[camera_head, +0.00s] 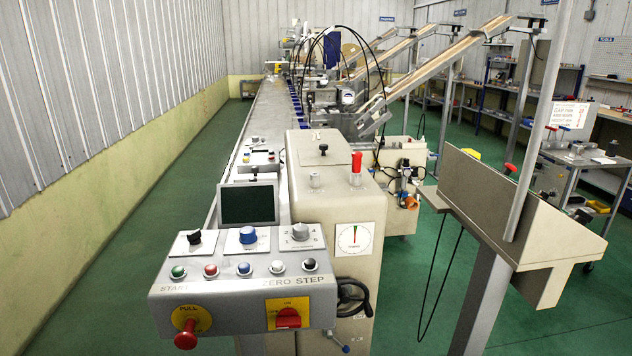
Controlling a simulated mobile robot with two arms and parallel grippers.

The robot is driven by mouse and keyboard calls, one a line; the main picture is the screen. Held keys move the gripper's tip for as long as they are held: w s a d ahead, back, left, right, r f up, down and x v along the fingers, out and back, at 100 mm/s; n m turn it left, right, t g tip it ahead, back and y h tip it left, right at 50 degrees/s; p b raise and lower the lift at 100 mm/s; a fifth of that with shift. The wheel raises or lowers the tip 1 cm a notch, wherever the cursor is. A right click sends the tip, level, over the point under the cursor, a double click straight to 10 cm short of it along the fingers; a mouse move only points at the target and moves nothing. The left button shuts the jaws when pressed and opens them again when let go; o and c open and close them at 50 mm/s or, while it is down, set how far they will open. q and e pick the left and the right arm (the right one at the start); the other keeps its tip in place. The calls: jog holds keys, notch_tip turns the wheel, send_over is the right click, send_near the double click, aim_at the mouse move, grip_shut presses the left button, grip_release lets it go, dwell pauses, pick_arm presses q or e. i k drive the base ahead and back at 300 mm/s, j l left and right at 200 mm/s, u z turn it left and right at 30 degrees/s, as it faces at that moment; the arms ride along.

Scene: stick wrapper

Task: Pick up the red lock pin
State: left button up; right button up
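An upright red pin with a wider grey foot, which looks like the red lock pin (356,163), stands on the flat top of the beige machine cabinet (325,260), near its right edge. Neither of my grippers shows in the head view. Nothing touches the visible part of the pin.
The control panel (240,291), with buttons, knobs and a red stop button (186,335), juts out in front. A dark screen (248,204) stands behind it. A handwheel (354,297) is at its right. A beige trough (492,205) stands right. Green floor (110,275) lies open at left.

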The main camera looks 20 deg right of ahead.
aim_at(357, 156)
jog(key=i+l, duration=0.15)
jog(key=l, duration=0.3)
jog(key=i+l, duration=0.1)
jog(key=l, duration=0.3)
jog(key=i+l+u, duration=0.1)
jog(key=l, duration=0.35)
